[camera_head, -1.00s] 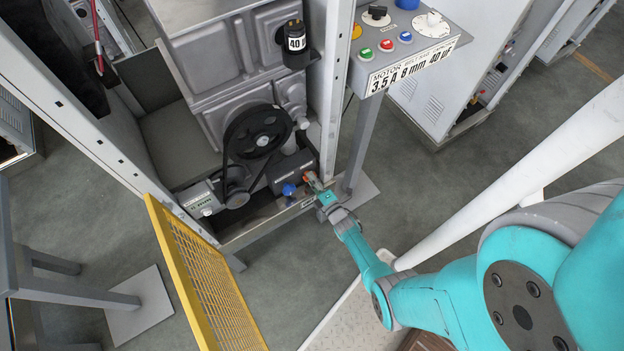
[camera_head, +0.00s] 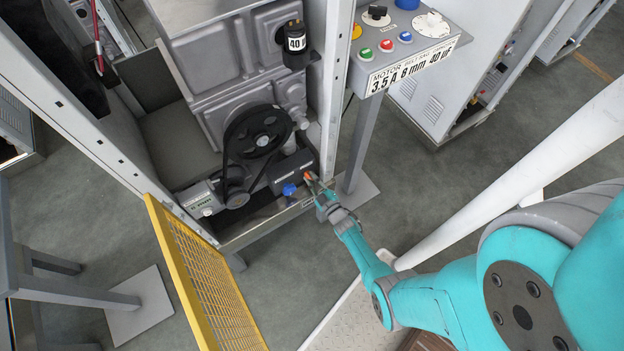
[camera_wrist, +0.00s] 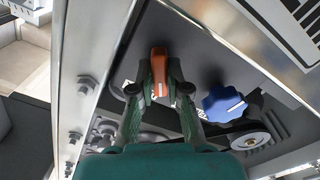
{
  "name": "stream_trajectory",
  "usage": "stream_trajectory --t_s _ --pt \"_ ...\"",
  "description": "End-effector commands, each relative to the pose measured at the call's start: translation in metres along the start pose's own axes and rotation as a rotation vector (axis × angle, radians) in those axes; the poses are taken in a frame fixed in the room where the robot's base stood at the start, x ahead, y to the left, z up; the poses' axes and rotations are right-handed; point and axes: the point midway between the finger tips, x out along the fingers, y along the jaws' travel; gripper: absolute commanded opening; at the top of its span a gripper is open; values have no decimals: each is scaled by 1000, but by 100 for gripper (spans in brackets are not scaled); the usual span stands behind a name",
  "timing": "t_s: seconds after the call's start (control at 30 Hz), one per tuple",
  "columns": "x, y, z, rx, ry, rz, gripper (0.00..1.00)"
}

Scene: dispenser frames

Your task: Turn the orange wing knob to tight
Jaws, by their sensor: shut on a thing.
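The orange wing knob (camera_wrist: 158,72) shows in the wrist view between the two fingers of my gripper (camera_wrist: 159,82). The fingers are closed on its sides, one on the left and one on the right. In the head view my gripper (camera_head: 314,182) reaches into the lower right of the machine frame, and a bit of the orange knob (camera_head: 307,176) shows at its fingertips. The knob's base and any tight mark are hidden or too small to read.
A blue knob (camera_wrist: 224,103) sits just right of my gripper; it also shows in the head view (camera_head: 289,190). A metal post with bolts (camera_wrist: 85,85) stands close on the left in the wrist view. A yellow mesh guard (camera_head: 205,280) stands open at the front. A button panel (camera_head: 405,45) is above right.

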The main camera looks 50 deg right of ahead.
Motion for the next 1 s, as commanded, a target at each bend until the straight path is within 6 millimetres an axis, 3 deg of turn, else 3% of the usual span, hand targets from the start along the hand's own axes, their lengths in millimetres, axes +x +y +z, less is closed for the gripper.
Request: stream_trajectory --t_s 0.5,1.0 --pt "3 1 -1 422 0 0 0" --pt "4 2 -1 568 0 0 0"
